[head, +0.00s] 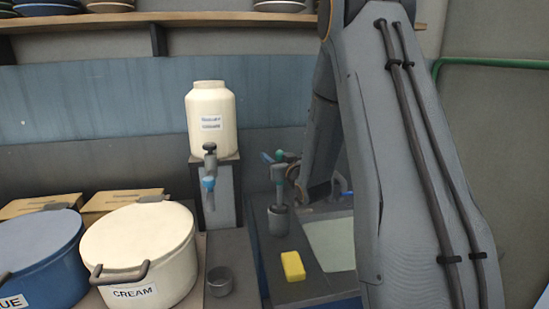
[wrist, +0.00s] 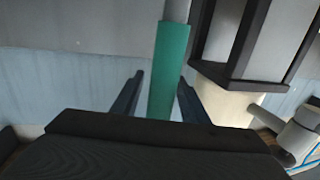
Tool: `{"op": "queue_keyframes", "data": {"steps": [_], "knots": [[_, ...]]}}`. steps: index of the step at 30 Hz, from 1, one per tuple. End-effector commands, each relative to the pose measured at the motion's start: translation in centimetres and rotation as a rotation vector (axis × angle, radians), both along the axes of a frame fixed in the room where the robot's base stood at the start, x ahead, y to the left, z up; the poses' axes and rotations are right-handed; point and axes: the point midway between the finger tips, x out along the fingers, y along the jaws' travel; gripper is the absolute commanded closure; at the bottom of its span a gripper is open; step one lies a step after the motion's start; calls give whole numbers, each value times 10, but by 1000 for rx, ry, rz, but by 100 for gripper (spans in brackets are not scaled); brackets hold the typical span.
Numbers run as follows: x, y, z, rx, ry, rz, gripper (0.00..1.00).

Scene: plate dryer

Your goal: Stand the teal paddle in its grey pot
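The teal paddle (head: 279,174) stands roughly upright in the head view, with its teal handle at the top and a greyer part lower down. Its lower end meets the mouth of the grey pot (head: 279,223); I cannot tell whether it is inside or just behind the rim. In the upside-down wrist view the teal handle (wrist: 168,72) lies between the fingers of my gripper (wrist: 161,84). The fingers are apart, with a gap beside the handle. In the head view my gripper is small and partly hidden by my arm.
A cream dispenser (head: 211,120) with a tap stands left of the pot, with a small grey cup (head: 219,281) below it. A yellow sponge (head: 293,266) lies in front of the pot. Large cream (head: 140,245) and blue (head: 40,245) lidded pots fill the left. A shelf (head: 230,19) runs above.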

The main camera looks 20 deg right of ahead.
Motion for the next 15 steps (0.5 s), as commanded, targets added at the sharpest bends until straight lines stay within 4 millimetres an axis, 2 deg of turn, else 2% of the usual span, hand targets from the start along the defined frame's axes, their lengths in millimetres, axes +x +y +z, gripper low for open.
{"op": "queue_keyframes", "data": {"steps": [11, 15], "knots": [[0, 0, 4, 0, 0, 0, 60], [-18, 0, 3, 0, 0, -1, 60]]}}
